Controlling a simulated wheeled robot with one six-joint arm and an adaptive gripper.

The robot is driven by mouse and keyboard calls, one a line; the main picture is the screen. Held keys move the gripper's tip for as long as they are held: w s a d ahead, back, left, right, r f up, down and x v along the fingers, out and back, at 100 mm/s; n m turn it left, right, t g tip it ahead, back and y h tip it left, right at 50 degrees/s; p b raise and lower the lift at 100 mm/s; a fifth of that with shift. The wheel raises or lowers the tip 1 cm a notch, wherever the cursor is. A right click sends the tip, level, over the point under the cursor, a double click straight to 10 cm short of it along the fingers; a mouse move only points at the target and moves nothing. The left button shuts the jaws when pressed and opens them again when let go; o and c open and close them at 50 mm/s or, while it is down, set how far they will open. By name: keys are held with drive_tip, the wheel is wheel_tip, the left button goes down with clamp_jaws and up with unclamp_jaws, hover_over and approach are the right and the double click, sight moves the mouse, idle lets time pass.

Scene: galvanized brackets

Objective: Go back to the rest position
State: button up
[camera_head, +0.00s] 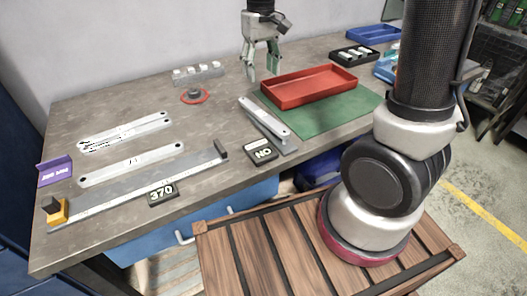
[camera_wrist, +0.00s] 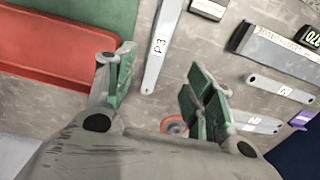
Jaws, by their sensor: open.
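My gripper (camera_head: 262,73) hangs above the back of the workbench, left of the red tray, with its fingers pointing down. Its fingers stand apart and nothing is between them. The red tray (camera_head: 310,98) is empty on a green mat (camera_head: 335,122). A galvanized bracket (camera_head: 265,117) lies in front of the gripper, on or against a grey block; it carries the mark P3 in the wrist view (camera_wrist: 158,50).
A red ring piece (camera_head: 195,96) and a grey block with pegs (camera_head: 197,74) stand behind.

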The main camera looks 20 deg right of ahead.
idle(0.4)
drive_tip(key=s+d+r+m+t, duration=0.1)
drive_tip(key=s+d+r+t, duration=0.1)
drive_tip(key=s+d+r, duration=0.2)
drive_tip(key=s+d+r+m+t, duration=0.1)
drive_tip(key=s+d+r, duration=0.3)
drive_tip(key=s+d, duration=0.7)
drive_tip(key=s+t, duration=0.1)
drive_tip(key=s, duration=0.4)
drive_tip(key=shift+r, duration=0.2)
